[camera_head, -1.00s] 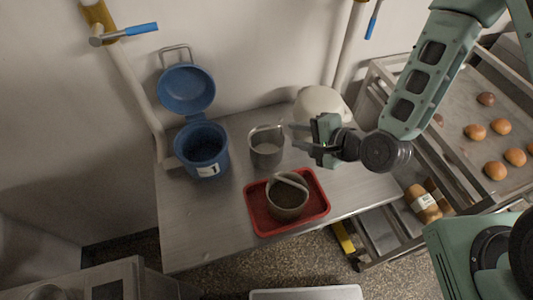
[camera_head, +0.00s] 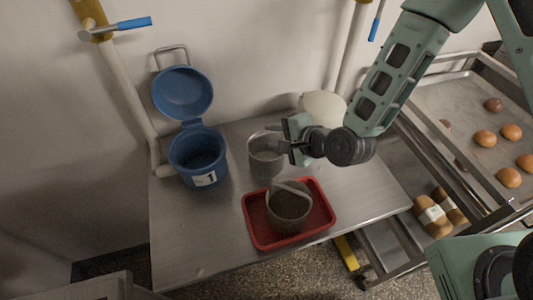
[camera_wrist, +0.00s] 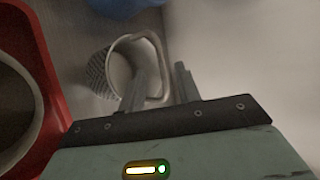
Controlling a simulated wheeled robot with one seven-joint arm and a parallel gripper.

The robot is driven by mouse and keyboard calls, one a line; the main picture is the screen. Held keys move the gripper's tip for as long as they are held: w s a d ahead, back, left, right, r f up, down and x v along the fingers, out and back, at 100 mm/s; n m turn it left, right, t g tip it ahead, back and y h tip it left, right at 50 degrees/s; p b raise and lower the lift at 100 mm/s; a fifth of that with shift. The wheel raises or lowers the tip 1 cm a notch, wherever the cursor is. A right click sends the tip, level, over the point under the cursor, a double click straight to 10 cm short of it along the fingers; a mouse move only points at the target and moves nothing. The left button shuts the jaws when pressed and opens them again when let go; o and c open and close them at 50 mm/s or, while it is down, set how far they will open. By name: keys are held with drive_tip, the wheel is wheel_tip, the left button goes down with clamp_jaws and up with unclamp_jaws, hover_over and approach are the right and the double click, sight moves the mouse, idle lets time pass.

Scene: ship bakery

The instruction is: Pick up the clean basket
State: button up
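A grey mesh basket (camera_head: 264,160) with a bare metal handle stands upright on the steel table, behind the red tray (camera_head: 253,233). A similar basket (camera_head: 289,212) with dark contents stands in that tray. My gripper (camera_head: 284,147) is at the right side of the basket outside the tray, near its rim. In the wrist view this basket (camera_wrist: 98,73) and its handle (camera_wrist: 152,40) lie just beyond my fingers (camera_wrist: 163,85). The fingers are apart, and the near end of the handle shows between them. I cannot tell whether they touch it.
A blue pot (camera_head: 197,157) labelled 1, with its lid up, stands left of the basket. A white rounded object (camera_head: 323,107) is behind my gripper. A rack with buns on a tray (camera_head: 455,105) stands at right. The table's left front (camera_head: 190,235) is clear.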

sight(267, 134)
drive_tip(key=p+x, duration=0.1)
drive_tip(key=x, duration=0.1)
drive_tip(key=p+x, duration=0.2)
drive_tip(key=shift+w+a+r, duration=0.1)
drive_tip(key=shift+w+a, duration=0.1)
drive_tip(key=shift+a, duration=0.15)
drive_tip(key=shift+w+a+f, duration=0.15)
drive_tip(key=shift+f, duration=0.1)
clamp_jaws()
